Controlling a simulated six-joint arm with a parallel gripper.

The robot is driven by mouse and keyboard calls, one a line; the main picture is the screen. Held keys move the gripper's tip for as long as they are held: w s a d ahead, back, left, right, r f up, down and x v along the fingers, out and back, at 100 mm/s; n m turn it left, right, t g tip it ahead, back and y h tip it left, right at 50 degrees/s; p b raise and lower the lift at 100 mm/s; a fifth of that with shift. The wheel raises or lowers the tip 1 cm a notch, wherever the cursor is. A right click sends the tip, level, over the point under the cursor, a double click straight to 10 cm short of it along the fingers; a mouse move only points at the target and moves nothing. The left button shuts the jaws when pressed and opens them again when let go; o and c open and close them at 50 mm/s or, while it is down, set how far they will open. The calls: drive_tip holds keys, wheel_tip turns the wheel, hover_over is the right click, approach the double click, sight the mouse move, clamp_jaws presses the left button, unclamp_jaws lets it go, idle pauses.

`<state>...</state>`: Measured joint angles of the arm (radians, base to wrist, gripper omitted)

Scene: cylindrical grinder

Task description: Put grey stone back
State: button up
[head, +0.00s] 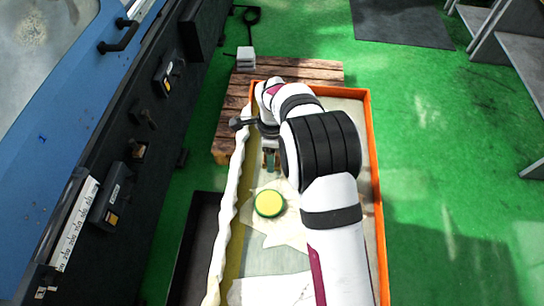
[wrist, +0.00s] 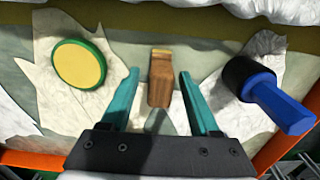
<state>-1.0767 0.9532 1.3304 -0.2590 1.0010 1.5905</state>
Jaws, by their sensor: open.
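I cannot make out a clearly grey stone in either view. My gripper (wrist: 158,74) is open, with its two teal fingers apart. It also shows in the head view (head: 270,160), over the orange-rimmed tray (head: 369,150). A small brown block (wrist: 160,80) shows between the fingertips in the wrist view, with gaps on both sides. I cannot tell how far below the fingers it lies. A yellow disc with a green rim (wrist: 79,66) lies left of the fingers; it also shows in the head view (head: 269,204).
A black and blue piece (wrist: 265,92) lies right of the fingers. Pale crumpled sheeting (wrist: 35,60) covers parts of the tray. A wooden pallet (head: 225,140) is under the tray's far end, with a whitish block (head: 246,57) beyond. The blue and black machine (head: 110,120) stands left.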

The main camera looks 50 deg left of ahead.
wheel_tip(320, 180, up, 11)
drive_tip(key=shift+f, duration=0.1)
drive_tip(key=w+d+r, duration=0.1)
drive_tip(key=d+r, duration=0.3)
drive_tip(key=d, duration=0.5)
drive_tip(key=w+d+r+n, duration=0.1)
drive_tip(key=d+r, duration=0.2)
drive_tip(key=d, duration=0.7)
drive_tip(key=w+d+r, duration=0.1)
drive_tip(key=d+r, duration=0.3)
drive_tip(key=d, duration=0.5)
drive_tip(key=s+d+f+n+y, duration=0.1)
drive_tip(key=s+d+f+n, duration=0.1)
drive_tip(key=s+d, duration=1)
drive_tip(key=shift+s+f+y, duration=0.2)
drive_tip(key=shift+s+y, duration=0.2)
drive_tip(key=shift+s, duration=0.35)
